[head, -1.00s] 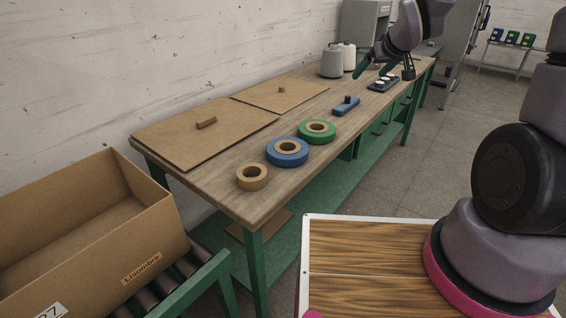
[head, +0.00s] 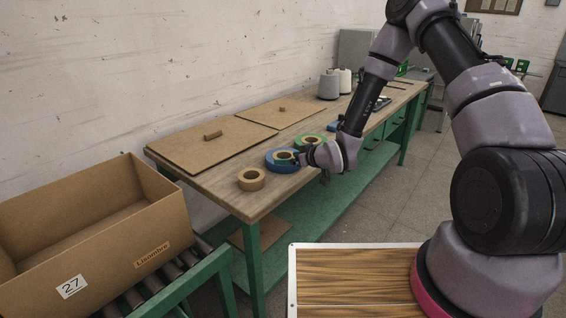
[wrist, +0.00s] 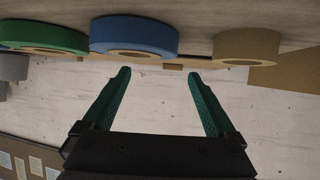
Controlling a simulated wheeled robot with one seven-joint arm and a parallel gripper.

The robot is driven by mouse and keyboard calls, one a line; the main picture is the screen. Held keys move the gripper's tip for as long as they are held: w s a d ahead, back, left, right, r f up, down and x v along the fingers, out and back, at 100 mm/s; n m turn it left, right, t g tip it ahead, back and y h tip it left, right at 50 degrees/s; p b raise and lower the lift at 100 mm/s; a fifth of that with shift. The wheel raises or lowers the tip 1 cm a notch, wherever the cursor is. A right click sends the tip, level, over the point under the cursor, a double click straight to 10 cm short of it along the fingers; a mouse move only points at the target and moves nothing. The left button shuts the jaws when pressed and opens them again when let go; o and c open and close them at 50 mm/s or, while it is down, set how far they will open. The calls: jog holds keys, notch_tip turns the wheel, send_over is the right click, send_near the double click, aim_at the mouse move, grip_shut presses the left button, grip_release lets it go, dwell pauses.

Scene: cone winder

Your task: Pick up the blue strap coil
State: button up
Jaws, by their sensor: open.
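The blue strap coil (head: 277,164) lies flat on the wooden bench, between a tan coil and a green coil. My gripper (head: 301,158) is at the coil's right side in the head view, partly covering the green coil. In the wrist view, the blue coil (wrist: 134,36) is at the top, beyond the left fingertip. My gripper (wrist: 160,74) is open and empty, with its two green fingers spread apart. I cannot tell whether a finger touches the coil.
The tan coil (head: 251,180) and green coil (head: 311,140) flank the blue one closely. Brown boards with small blocks (head: 200,145) lie behind. Grey and white cones (head: 328,86) stand at the far end. A cardboard box (head: 150,215) is at left.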

jog(key=x, duration=0.7)
jog(key=shift+w+a+f, duration=0.15)
jog(key=shift+a+f, duration=0.1)
jog(key=shift+a, duration=0.05)
jog(key=shift+c, duration=0.4)
grip_shut()
